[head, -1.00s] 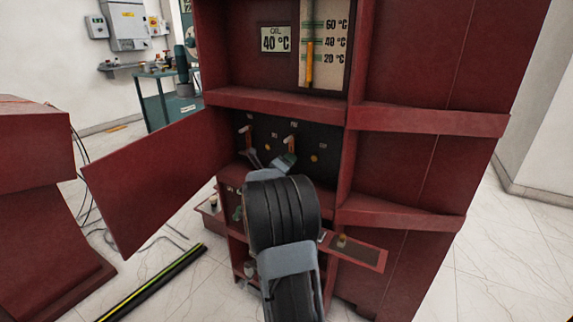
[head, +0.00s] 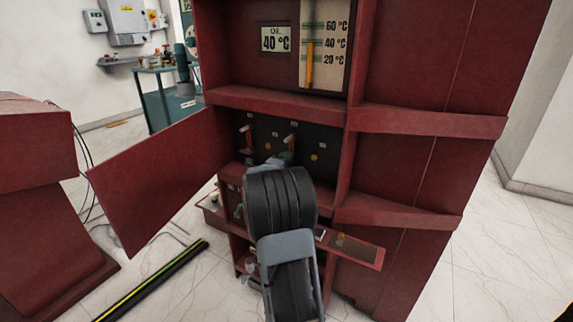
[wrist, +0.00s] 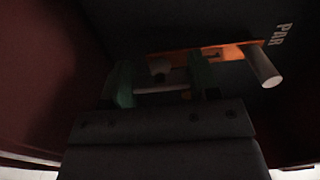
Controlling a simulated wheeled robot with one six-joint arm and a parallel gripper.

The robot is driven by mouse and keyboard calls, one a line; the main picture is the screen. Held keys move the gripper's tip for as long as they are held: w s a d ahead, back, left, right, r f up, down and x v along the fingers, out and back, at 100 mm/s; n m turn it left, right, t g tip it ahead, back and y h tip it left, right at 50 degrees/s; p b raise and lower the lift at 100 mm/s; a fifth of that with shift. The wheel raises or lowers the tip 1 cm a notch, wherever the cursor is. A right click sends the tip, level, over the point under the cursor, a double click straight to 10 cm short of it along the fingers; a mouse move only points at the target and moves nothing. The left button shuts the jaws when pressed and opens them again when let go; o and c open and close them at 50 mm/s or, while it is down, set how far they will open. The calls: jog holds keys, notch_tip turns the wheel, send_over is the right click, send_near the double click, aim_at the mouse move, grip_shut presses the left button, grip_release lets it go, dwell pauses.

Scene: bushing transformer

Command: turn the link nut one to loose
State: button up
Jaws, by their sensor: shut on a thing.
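In the wrist view my gripper (wrist: 163,84) has green fingers either side of a small pale rounded piece (wrist: 160,67), which looks like the link nut. The jaws are closed on it; the contact itself is dark and hard to see. An orange-copper link bar (wrist: 225,50) runs behind the fingers to a pale post (wrist: 264,68). In the head view my gripper (head: 286,158) is inside the open compartment, just below the right copper link (head: 290,139). A second copper link (head: 247,138) stands to the left. My arm hides the compartment's lower middle.
The red cabinet's open door (head: 155,180) swings out to the left. Shelf edges (head: 275,101) bound the compartment above. A red tray (head: 355,252) juts out at lower right. A black-and-yellow strip (head: 150,282) lies on the floor. A dark label panel (wrist: 282,38) shows "PAR".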

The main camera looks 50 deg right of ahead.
dwell(0.3)
jog(key=o, duration=0.9)
jog(key=p+v, duration=0.2)
jog(key=v, duration=1.2)
jog(key=shift+d, duration=0.1)
